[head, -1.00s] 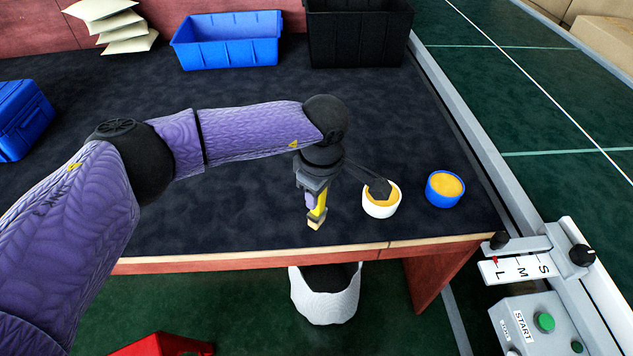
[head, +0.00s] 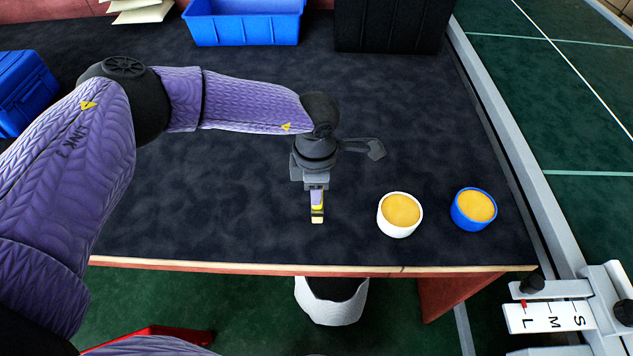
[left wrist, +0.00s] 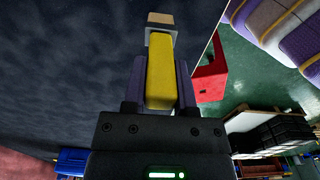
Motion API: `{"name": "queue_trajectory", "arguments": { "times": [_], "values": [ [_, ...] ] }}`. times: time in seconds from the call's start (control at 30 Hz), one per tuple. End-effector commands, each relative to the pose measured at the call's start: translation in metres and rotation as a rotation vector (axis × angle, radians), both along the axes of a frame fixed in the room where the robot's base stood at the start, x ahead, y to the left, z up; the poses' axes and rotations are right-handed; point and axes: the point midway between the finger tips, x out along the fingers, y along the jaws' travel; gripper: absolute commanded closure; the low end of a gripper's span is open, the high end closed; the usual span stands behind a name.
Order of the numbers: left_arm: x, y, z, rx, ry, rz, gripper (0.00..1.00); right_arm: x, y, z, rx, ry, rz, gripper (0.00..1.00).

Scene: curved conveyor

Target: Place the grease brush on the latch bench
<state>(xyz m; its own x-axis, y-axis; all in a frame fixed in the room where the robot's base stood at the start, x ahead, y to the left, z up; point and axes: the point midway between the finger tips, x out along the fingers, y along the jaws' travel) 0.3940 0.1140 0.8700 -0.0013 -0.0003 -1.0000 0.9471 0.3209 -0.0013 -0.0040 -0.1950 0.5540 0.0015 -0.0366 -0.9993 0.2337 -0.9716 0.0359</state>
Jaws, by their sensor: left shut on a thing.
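My left gripper (head: 317,196) is shut on the grease brush (head: 317,213), above the front part of a dark-topped bench (head: 230,215). The left wrist view shows the brush's yellow handle (left wrist: 159,75) between the two fingers, with a pale metal band and a tan bristle end beyond them. In the head view the bristle end points toward the bench's front edge. I cannot tell whether the brush touches the bench top. No label tells whether this bench is the latch bench. My right gripper is not in view.
A white tub (head: 400,212) and a blue tub (head: 474,208), both with yellow contents, stand right of the gripper. A blue bin (head: 245,28) and a black bin (head: 388,32) stand at the back. A blue case (head: 22,92) is at left. The bench top left of the brush is clear.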

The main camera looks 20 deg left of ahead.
Motion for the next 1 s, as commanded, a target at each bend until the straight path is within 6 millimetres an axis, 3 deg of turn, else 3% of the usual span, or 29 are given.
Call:
{"name": "queue_trajectory", "arguments": {
  "times": [0.03, 0.13, 0.53, 0.57, 0.7, 1.0],
  "values": [
    [0.000, 0.000, -0.012, 0.001, 0.003, 0.000, 1.00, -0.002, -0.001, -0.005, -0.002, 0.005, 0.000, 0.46],
    [0.000, 0.000, -0.022, 0.000, 0.001, -0.002, 1.00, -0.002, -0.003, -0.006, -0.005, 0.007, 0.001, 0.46],
    [0.000, 0.000, -0.027, 0.000, -0.001, -0.002, 1.00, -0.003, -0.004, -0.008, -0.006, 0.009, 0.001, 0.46],
    [0.000, 0.000, -0.026, 0.000, -0.001, -0.002, 0.59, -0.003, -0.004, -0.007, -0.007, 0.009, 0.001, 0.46],
    [0.000, 0.000, -0.026, 0.000, -0.001, -0.002, 0.30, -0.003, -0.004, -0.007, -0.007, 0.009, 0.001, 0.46],
    [0.000, 0.000, -0.029, 0.001, -0.002, -0.003, 0.30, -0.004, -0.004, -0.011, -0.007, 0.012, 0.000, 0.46]
  ]
}}
